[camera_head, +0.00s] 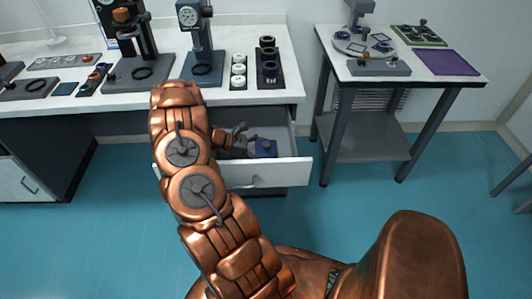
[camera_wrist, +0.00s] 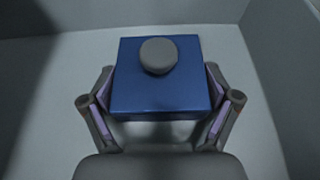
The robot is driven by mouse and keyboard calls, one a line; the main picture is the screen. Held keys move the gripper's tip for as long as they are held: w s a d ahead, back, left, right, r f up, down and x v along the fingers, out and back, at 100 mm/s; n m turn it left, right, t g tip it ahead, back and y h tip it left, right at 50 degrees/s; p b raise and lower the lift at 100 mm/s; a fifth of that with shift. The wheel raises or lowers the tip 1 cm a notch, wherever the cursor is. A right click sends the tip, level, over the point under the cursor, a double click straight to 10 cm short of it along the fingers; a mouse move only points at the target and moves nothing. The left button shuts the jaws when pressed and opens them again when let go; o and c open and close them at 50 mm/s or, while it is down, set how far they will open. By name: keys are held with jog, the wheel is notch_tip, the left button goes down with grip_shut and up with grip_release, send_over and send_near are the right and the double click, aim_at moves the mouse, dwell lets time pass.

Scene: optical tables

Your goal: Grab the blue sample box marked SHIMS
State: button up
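A blue square box (camera_wrist: 150,98) with a round grey knob (camera_wrist: 158,56) on its top fills the middle of the wrist view. It sits in the open drawer (camera_head: 262,176), where the head view shows it as a small blue block (camera_head: 266,148). No marking on it can be read. My gripper (camera_wrist: 160,95) has one finger on each side of the box, with purple pads close to its left and right edges. I cannot tell whether the pads touch it. In the head view my gripper (camera_head: 234,141) reaches into the drawer beside the box; my arm hides part of the drawer.
The drawer walls (camera_wrist: 258,75) stand around the box. The white bench (camera_head: 285,95) above holds a dial stand (camera_head: 197,55) and a black rack (camera_head: 269,68). A side table (camera_head: 345,92) with a purple mat (camera_head: 446,62) stands to the right. The teal floor (camera_head: 340,220) is clear.

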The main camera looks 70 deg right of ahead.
jog(key=c, duration=0.8)
jog(key=shift+c, duration=0.2)
jog(key=shift+r, duration=0.1)
